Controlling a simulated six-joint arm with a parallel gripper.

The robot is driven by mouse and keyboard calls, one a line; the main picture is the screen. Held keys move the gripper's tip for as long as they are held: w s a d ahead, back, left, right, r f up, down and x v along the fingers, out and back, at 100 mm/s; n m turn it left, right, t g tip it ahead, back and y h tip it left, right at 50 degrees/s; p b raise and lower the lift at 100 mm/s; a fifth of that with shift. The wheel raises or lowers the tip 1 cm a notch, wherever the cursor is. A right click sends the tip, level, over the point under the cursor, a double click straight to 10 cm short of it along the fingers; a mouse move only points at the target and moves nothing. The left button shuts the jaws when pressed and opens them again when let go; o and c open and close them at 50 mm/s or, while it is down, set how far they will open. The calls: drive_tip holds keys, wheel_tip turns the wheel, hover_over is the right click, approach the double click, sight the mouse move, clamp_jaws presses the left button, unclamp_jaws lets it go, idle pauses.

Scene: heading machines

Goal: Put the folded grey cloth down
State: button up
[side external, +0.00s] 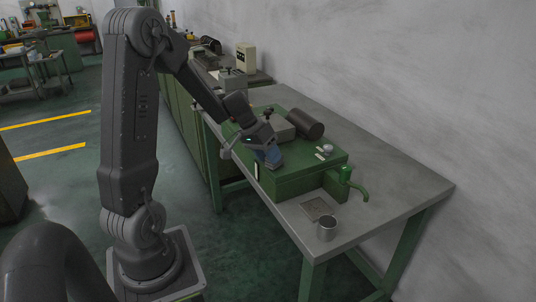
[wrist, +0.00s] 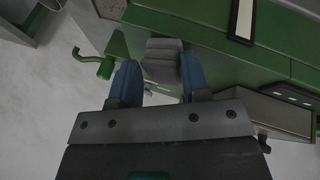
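The folded grey cloth (wrist: 162,60) shows in the wrist view as a small ribbed grey bundle between the two blue fingers of my gripper (wrist: 160,80). The fingers flank it on both sides, and it appears held. In the side external view my gripper (side external: 268,157) is at the near side of the green machine (side external: 300,180), pointing down. The cloth cannot be made out there, as the blue finger and the wrist hide it. I cannot tell from these views whether the cloth touches the machine.
A flat plate (side external: 317,208) and a metal cup (side external: 326,229) are at the bench's near end. The bench's right side is clear.

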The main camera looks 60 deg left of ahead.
drive_tip(key=o, duration=0.4)
drive_tip(key=shift+r, duration=0.1)
drive_tip(key=v, duration=1.2)
drive_tip(key=s+d+r+m+y, duration=0.1)
drive_tip(key=s+d, duration=0.4)
drive_tip(key=d, duration=0.7)
drive_tip(key=s+d+r+m+y, duration=0.1)
drive_tip(key=s+d, duration=0.5)
drive_tip(key=d, duration=0.6)
drive_tip(key=shift+m+t+y, duration=0.4)
drive_tip(key=shift+m, duration=0.5)
drive_tip(key=shift+d, duration=0.1)
